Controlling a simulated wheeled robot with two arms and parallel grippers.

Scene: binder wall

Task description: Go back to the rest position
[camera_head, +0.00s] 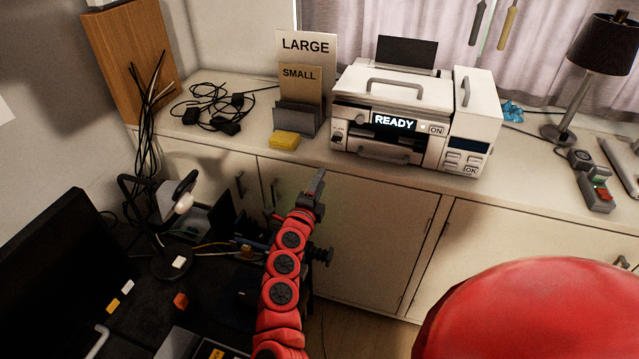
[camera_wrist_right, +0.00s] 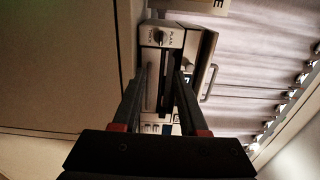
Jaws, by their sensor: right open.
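My right gripper (camera_head: 318,184) is at the end of the red segmented arm, in front of the cabinet doors and below the counter's front edge. In the right wrist view the two dark fingers of my right gripper (camera_wrist_right: 160,80) are apart, with nothing between them. The white machine with the READY display (camera_head: 393,122) stands on the counter beyond the gripper, up and to the right in the head view. Its front with a knob (camera_wrist_right: 162,38) shows past the fingertips in the wrist view. My left gripper is not in view.
The counter (camera_head: 225,138) holds a yellow block (camera_head: 285,140), LARGE and SMALL card holders (camera_head: 300,75), black cables (camera_head: 215,105) and a lamp (camera_head: 600,45). Cabinet doors (camera_head: 350,240) are below. A dark desk with a monitor (camera_head: 60,270) and desk lamp is at lower left.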

